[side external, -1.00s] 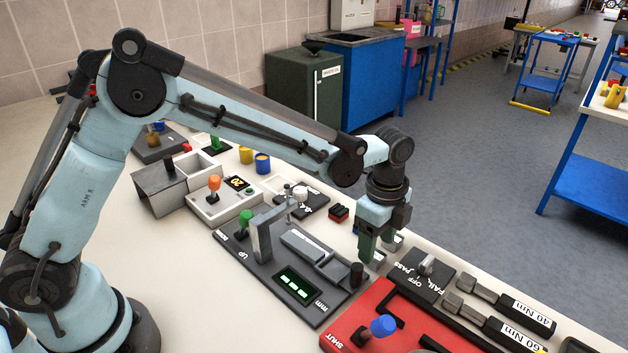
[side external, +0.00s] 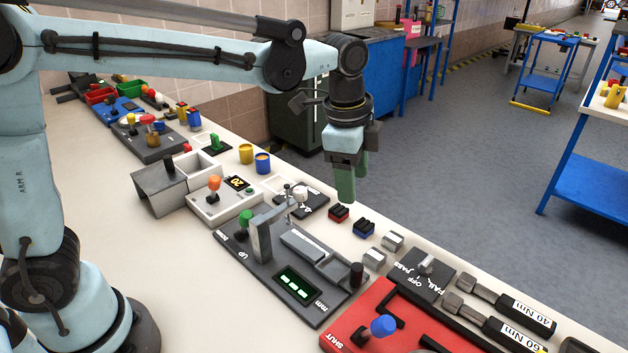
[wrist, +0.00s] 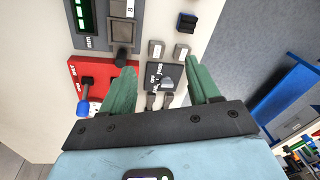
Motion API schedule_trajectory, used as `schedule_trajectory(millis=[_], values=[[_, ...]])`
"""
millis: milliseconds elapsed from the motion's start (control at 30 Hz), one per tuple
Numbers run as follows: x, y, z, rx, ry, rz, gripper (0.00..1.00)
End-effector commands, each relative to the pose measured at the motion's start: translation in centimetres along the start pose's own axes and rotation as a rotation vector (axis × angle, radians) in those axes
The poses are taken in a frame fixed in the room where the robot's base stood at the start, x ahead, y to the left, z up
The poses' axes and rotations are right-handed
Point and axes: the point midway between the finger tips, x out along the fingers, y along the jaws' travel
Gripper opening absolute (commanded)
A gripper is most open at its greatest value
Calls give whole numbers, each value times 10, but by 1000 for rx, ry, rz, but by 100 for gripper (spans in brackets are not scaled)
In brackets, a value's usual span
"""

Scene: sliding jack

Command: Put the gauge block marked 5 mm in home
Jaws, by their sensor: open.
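My gripper (side external: 345,190) is open and empty, raised above the bench's far edge. Its two green fingers point down, and they frame the lower part of the wrist view (wrist: 165,82). Two small grey metal blocks, one nearer the edge (side external: 392,241) and one nearer the measuring panel (side external: 373,259), lie on the bench below and to the right of my gripper. They also show in the wrist view (wrist: 156,49). No 5 mm mark is legible on either. A pale piece with an "8" (wrist: 122,8) sits on the measuring panel (side external: 318,316). I cannot tell which place is home.
A red-and-black block (side external: 338,214) and a blue-and-black block (side external: 363,228) lie beside the grey blocks. The PASS/OFF/FAIL switch (side external: 426,265), the red panel (side external: 345,335) and the torque tools (side external: 505,305) are to the right. The near bench is clear.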

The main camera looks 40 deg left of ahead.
Motion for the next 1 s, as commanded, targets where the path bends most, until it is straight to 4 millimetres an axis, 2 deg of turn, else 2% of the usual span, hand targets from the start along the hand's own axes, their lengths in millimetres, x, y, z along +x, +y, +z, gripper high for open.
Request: schedule_trajectory(millis=[33, 233, 500, 700, 1000], values=[[-7, 4, 16, -86, 18, -28, 61], [-21, 21, 65, -420, 106, -133, 61], [-17, 54, 125, -857, 257, -254, 61], [-4, 71, 152, -1086, 357, -308, 61], [2, 77, 161, -1173, 400, -325, 61]])
